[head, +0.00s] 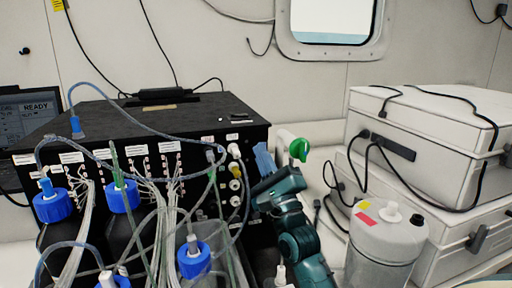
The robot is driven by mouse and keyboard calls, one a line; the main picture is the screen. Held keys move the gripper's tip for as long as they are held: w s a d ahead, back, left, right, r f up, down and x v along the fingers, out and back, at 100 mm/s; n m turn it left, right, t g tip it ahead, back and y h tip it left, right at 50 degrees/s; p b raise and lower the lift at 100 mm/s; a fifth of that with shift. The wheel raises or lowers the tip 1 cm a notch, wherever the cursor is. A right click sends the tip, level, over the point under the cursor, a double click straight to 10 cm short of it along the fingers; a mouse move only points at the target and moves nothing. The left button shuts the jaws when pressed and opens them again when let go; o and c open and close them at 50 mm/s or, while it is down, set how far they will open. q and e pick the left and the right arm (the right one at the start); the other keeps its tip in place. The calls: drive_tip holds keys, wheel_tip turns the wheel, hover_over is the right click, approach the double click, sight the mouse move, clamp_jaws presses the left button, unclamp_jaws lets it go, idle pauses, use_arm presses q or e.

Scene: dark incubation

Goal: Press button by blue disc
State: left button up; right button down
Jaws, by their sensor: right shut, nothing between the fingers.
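My right arm rises from the bottom centre, and its right gripper (264,157) is shut and empty, its blue fingers pointing up. It is just right of the front panel of a black instrument box (170,120). Round white fittings (235,170) sit on the right end of that panel, left of the gripper; I cannot tell whether one is the button. I cannot make out a blue disc for certain. A green rounded part (299,150) stands just right of the fingers. My left gripper is not in view.
Bottles with blue caps (122,196) and many loose tubes crowd the front left. A white canister (379,245) stands right of my arm. Pale equipment cases (422,125) with black cables are stacked at the right. A screen (38,112) reads READY at the left.

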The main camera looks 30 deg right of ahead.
drive_tip(key=shift+w, duration=0.1)
idle(0.3)
drive_tip(key=shift+w+d, duration=0.1)
drive_tip(key=shift+w, duration=0.25)
idle(0.4)
drive_tip(key=shift+s, duration=0.45)
drive_tip(key=shift+s+p, duration=0.1)
drive_tip(key=shift+p, duration=0.2)
drive_tip(key=s, duration=0.2)
drive_tip(key=s+a+p, duration=0.1)
drive_tip(key=s, duration=0.2)
drive_tip(key=shift+s+a, duration=0.3)
